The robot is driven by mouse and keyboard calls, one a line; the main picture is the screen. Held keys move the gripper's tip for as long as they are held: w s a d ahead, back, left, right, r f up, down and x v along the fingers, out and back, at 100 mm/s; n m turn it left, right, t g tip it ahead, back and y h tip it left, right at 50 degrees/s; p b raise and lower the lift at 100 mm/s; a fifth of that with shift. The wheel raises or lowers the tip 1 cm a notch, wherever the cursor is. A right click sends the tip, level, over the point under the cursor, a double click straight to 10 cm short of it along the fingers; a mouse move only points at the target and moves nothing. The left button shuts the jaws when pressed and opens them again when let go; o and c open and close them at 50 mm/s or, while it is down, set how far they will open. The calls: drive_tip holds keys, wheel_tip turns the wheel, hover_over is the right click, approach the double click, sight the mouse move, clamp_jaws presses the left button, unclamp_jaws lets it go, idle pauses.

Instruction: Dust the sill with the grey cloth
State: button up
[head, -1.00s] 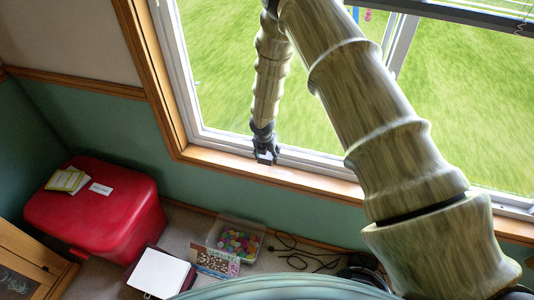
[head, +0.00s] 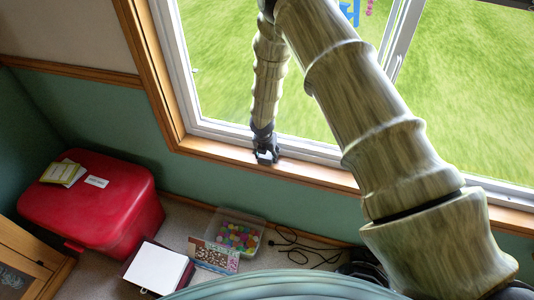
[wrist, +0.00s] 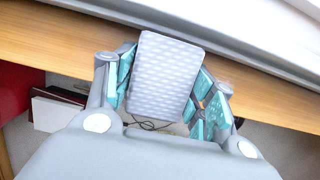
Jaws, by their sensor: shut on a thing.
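The wooden sill (head: 315,174) runs along the bottom of the window in the head view. It also crosses the upper part of the wrist view (wrist: 52,45). My gripper (head: 266,158) points down at the sill, right of the window's lower left corner. In the wrist view my gripper (wrist: 165,92) is shut on the grey cloth (wrist: 164,72), a pale patterned piece between the teal-padded fingers. The cloth overlaps the sill in that view. I cannot tell whether it touches the wood. The cloth is not clear in the head view.
The white window frame (head: 225,130) rises behind the sill. Below on the floor are a red bin (head: 125,205), a clear tub of coloured pieces (head: 238,238), a white-topped box (head: 157,268) and a black cable (head: 300,250). My arm covers the sill's right part.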

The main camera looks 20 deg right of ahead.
sight(294, 166)
drive_tip(key=shift+f+b, duration=0.35)
drive_tip(key=shift+f, duration=0.4)
idle(0.8)
drive_tip(key=shift+d, duration=0.1)
drive_tip(key=shift+s+d+r+p, duration=0.1)
drive_tip(key=shift+s+d+p, duration=0.05)
drive_tip(key=shift+s+d, duration=0.45)
drive_tip(key=shift+s+d+r+p, duration=0.15)
drive_tip(key=shift+s+d, duration=0.25)
drive_tip(key=shift+d, duration=0.4)
drive_tip(key=shift+s+d+f+b, duration=0.1)
drive_tip(key=shift+s+d+f, duration=0.05)
drive_tip(key=shift+s+d, duration=0.75)
drive_tip(key=shift+s+d+f+b, duration=0.15)
drive_tip(key=shift+s+d, duration=0.4)
drive_tip(key=shift+d, duration=0.55)
drive_tip(key=shift+s+d+f+b, duration=0.1)
drive_tip(key=shift+s+d+f, duration=0.05)
drive_tip(key=shift+s+d, duration=0.75)
drive_tip(key=shift+d+r+p, duration=0.1)
drive_tip(key=shift+d+p, duration=0.15)
drive_tip(key=shift+p, duration=0.1)
